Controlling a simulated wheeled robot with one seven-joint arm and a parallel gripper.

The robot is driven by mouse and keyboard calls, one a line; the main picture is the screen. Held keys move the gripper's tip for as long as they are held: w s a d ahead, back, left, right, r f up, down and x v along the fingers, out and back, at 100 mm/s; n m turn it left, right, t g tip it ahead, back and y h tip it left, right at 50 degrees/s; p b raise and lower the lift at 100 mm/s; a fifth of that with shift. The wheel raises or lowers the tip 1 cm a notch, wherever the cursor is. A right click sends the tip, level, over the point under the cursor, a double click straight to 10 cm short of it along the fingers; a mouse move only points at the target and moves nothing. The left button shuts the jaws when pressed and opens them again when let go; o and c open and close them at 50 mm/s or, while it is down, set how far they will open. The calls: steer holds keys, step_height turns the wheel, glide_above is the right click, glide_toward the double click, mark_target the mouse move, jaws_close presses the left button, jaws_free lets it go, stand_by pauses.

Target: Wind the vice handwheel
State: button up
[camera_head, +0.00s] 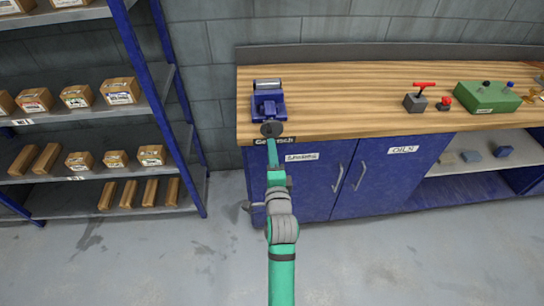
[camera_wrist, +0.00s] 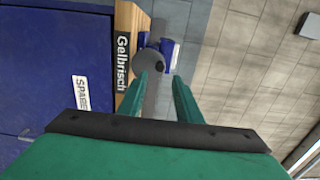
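The blue vice (camera_head: 268,103) is mounted at the left end of the wooden bench top, near its front edge. Its dark round handwheel (camera_head: 272,129) faces out over that edge. My gripper (camera_head: 271,146) reaches up to it from below and in front. In the wrist view my gripper (camera_wrist: 160,79) is open, with its two green fingers apart and nothing held between them. The grey handwheel (camera_wrist: 147,63) shows just beyond the fingertips, nearer the left finger. Whether a finger touches it I cannot tell. Part of the blue vice (camera_wrist: 168,50) shows behind the wheel.
The wooden bench (camera_head: 345,105) has blue cupboard doors (camera_head: 320,190) with handles below. A grey block with a red lever (camera_head: 420,97), a red button (camera_head: 444,103) and a green box (camera_head: 488,98) stand to the right. Shelving (camera_head: 100,110) with cartons stands left.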

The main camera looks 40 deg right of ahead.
mark_target(269, 133)
steer(key=shift+x, duration=3.6)
steer(key=m, duration=1.2)
steer(key=shift+w+m, duration=0.1)
steer(key=shift+m, duration=0.2)
jaws_close()
steer(key=shift+w+a+f+n, duration=0.1)
steer(key=shift+a+f+n, duration=0.05)
steer(key=shift+n, duration=0.75)
steer(key=shift+w+a+f+n, duration=0.1)
steer(key=shift+a+f+n, duration=0.05)
steer(key=shift+n, duration=0.75)
